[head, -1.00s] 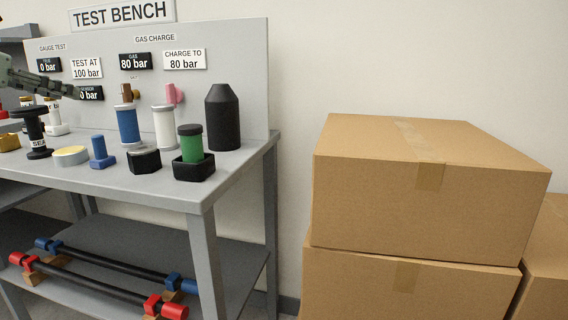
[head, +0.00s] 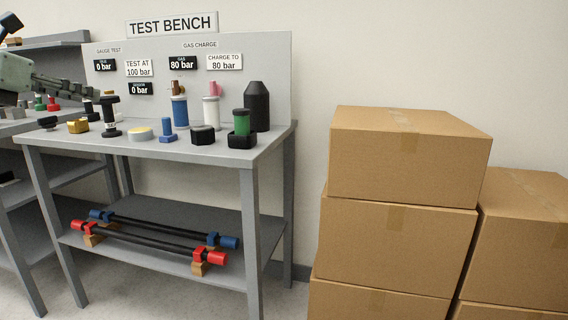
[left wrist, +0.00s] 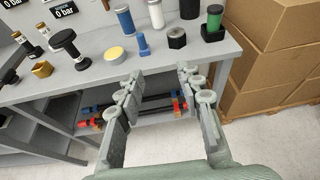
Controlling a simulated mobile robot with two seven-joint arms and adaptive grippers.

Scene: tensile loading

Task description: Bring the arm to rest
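My left gripper (head: 82,90) comes in from the left in the head view, in front of the test bench's left part. In the left wrist view its two fingers (left wrist: 158,90) are spread wide with nothing between them. It is in front of the bench's front edge and touches nothing that I can see. The test bench (head: 120,148) has a grey top with cylinders and fittings on it. My right gripper is in neither view.
On the bench stand a blue cylinder (head: 180,112), a white cylinder (head: 211,112), a green cylinder (head: 241,122) and a black bottle (head: 257,106). Rods with red and blue ends (head: 150,238) lie on the lower shelf. Cardboard boxes (head: 400,160) are stacked at right.

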